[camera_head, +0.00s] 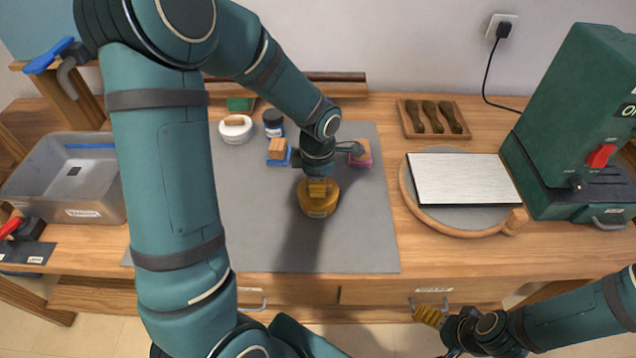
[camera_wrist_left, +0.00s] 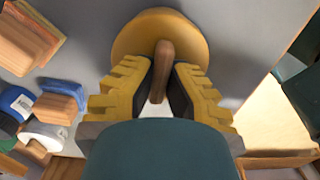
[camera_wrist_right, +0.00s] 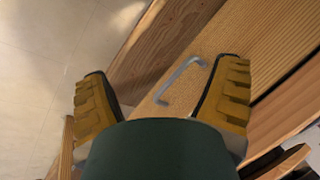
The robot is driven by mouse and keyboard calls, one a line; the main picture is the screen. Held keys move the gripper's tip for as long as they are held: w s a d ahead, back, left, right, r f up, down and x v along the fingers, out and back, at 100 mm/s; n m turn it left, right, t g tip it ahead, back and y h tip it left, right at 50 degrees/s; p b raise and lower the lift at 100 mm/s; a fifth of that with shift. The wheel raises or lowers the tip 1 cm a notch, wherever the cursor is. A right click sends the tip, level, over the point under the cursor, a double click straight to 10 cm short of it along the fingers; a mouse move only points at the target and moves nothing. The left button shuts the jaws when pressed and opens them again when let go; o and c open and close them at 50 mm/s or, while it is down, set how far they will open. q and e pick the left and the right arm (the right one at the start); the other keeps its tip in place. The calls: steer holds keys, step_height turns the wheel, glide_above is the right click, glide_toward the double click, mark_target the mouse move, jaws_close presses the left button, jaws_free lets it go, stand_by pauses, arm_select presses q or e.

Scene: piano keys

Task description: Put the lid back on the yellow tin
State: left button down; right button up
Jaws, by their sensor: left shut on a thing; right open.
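The yellow tin (camera_head: 319,210) stands on the grey mat, a small label on its front. Its round yellow lid (camera_wrist_left: 190,52) has an upright wooden knob (camera_wrist_left: 163,66). My left gripper (camera_head: 318,188) points down over the tin, its fingers shut on the knob; it also shows in the left wrist view (camera_wrist_left: 162,78). The lid lies directly over the tin in the head view; the gripper hides part of it, and I cannot tell whether it sits fully down. My right gripper (camera_head: 430,316) is open and empty before the bench drawers; it also shows in the right wrist view (camera_wrist_right: 165,100).
On the grey mat (camera_head: 360,240), wood-topped blue (camera_head: 278,152) and pink (camera_head: 361,153) blocks stand behind the tin, with a white jar (camera_head: 235,129) and a dark jar (camera_head: 273,123). A grey bin (camera_head: 70,190) is left, a round board with a metal plate (camera_head: 462,180) right. The mat's front is clear.

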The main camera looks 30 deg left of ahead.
stand_by(0.6)
arm_select(q)
steer(key=shift+c, duration=2.3)
jaws_free()
steer(key=shift+r+p, duration=2.1)
steer(key=shift+r, duration=1.45)
jaws_close()
